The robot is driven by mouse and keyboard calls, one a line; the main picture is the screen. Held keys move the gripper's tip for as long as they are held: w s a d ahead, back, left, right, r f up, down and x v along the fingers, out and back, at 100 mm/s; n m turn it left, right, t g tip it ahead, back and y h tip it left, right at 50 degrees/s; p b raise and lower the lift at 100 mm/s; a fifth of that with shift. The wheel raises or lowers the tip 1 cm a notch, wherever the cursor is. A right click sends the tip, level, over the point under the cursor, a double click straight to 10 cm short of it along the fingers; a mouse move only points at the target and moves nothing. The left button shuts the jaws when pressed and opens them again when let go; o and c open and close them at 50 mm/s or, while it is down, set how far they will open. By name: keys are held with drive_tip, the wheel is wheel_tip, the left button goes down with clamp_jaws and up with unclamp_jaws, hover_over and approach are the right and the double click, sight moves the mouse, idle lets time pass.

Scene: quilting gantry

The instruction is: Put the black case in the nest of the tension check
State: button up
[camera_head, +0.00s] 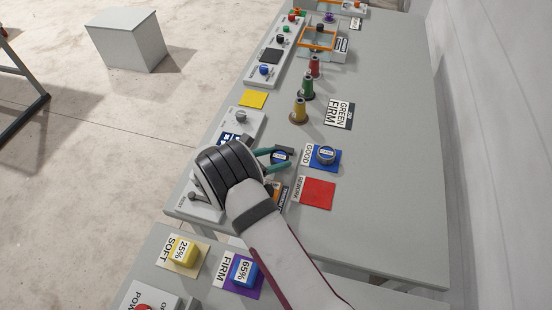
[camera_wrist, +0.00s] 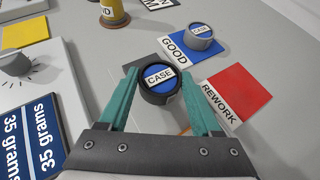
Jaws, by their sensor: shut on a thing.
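The black case (camera_wrist: 160,84), round with a blue top and a white CASE label, is between the teal fingers of my gripper (camera_wrist: 159,77). The gripper is shut on it. In the head view the case (camera_head: 280,158) shows at the fingertips, left of the blue GOOD pad. A dark square patch (camera_wrist: 146,65) shows just behind the case in the wrist view; I cannot tell the height between them. I cannot clearly make out the nest of the tension check; my wrist hides part of the bench there.
A grey case (camera_wrist: 199,36) sits on the blue GOOD pad (camera_head: 318,167). A red REWORK pad (camera_head: 319,194) is empty. A blue 35 grams sign (camera_wrist: 37,140) is at left. Thread spools (camera_head: 299,111) stand farther back. Yellow (camera_head: 183,254) and blue (camera_head: 246,273) blocks sit in front.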

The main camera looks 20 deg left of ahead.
drive_tip(key=shift+f, duration=0.4)
drive_tip(key=o, duration=1.4)
drive_tip(key=shift+f, duration=0.15)
drive_tip(key=shift+c, duration=0.2)
